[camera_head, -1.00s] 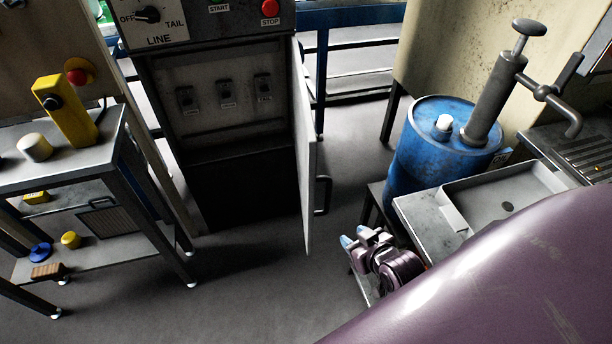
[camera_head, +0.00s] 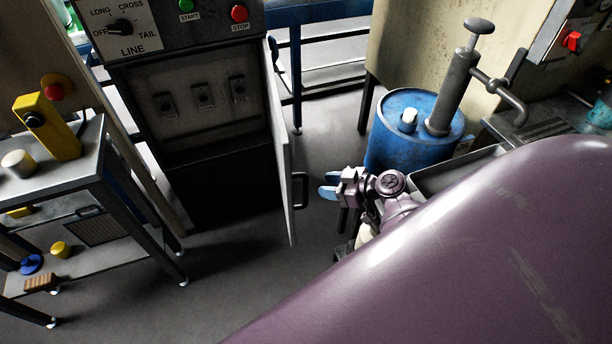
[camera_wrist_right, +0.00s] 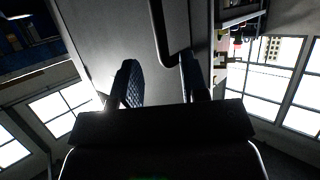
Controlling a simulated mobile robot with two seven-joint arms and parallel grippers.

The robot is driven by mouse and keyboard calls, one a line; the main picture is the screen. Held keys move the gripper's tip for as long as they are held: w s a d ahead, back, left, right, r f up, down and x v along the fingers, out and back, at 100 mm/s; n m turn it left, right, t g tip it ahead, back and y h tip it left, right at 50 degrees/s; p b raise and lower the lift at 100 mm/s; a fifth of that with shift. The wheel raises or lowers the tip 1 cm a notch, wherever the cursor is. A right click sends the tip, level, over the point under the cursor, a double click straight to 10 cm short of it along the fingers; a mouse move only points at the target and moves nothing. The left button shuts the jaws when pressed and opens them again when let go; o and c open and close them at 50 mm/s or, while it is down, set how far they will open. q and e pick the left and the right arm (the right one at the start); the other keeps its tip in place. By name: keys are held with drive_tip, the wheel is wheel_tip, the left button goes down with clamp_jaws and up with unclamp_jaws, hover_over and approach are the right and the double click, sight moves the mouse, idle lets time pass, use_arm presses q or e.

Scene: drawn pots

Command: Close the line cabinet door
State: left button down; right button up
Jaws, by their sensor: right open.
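The line cabinet (camera_head: 190,38) stands at the upper left in the head view, with a LINE switch panel above its open front. Its light grey door (camera_head: 283,160) stands open at the cabinet's right side, seen nearly edge-on. A bar handle (camera_head: 300,190) is on the door's right-hand face. My right gripper (camera_head: 330,186) is open just right of the handle, its blue fingertips pointing left toward it. In the right wrist view the door (camera_wrist_right: 110,40) fills the middle, and the dark handle (camera_wrist_right: 160,35) shows beyond and between the open fingers (camera_wrist_right: 160,84). My left gripper is out of view.
A blue drum (camera_head: 395,145) with a pump stands right of my gripper, beside a grey tray (camera_head: 430,175). A metal cart (camera_head: 90,165) with yellow parts stands left of the cabinet. Floor (camera_head: 235,265) is clear in front of the door.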

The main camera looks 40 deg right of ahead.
drive_tip(key=shift+x, duration=3.75)
clamp_jaws()
